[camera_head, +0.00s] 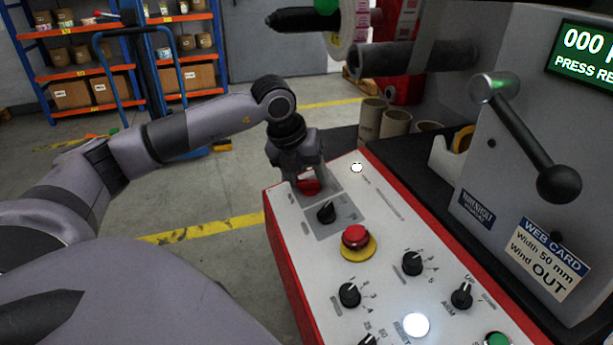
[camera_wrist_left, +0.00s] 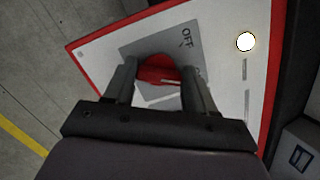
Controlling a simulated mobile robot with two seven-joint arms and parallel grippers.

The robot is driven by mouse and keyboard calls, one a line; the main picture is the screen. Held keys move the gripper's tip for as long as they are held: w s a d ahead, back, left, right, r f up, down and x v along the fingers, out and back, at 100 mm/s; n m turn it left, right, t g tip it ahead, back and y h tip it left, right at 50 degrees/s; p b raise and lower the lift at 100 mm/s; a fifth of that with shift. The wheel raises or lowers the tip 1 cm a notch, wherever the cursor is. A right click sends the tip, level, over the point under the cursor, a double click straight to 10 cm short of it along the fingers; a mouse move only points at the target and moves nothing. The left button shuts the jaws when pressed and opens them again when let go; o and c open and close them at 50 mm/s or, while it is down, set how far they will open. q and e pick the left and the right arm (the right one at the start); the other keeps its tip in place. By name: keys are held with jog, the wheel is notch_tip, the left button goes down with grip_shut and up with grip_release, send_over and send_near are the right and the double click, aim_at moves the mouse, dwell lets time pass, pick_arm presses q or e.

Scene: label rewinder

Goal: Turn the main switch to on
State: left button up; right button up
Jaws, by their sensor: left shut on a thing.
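The main switch (camera_head: 309,187) is a red rotary knob on a grey plate at the far left end of the white, red-edged control panel (camera_head: 380,205). In the left wrist view the red switch (camera_wrist_left: 157,68) shows between my fingers, with the word OFF printed on the plate above right of it. Another label right of it is mostly hidden by a finger. My left gripper (camera_head: 304,178) points down over the switch, its fingers (camera_wrist_left: 158,82) on either side, shut on it. A light mark shows on the knob; its exact angle is unclear. My right gripper is out of view.
A black selector (camera_head: 326,212), a red emergency stop (camera_head: 355,237) on yellow and several black knobs sit nearby on the panel. A white lamp (camera_head: 356,168) is lit. A black-balled lever (camera_head: 530,150) and green display (camera_head: 585,55) are at right. Open floor lies left.

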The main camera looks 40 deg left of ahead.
aim_at(297, 198)
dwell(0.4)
pick_arm(q)
jog(key=o, duration=0.9)
jog(key=shift+o, duration=0.7)
jog(key=shift+r, duration=0.1)
jog(key=v, duration=0.7)
jog(key=shift+r, duration=0.1)
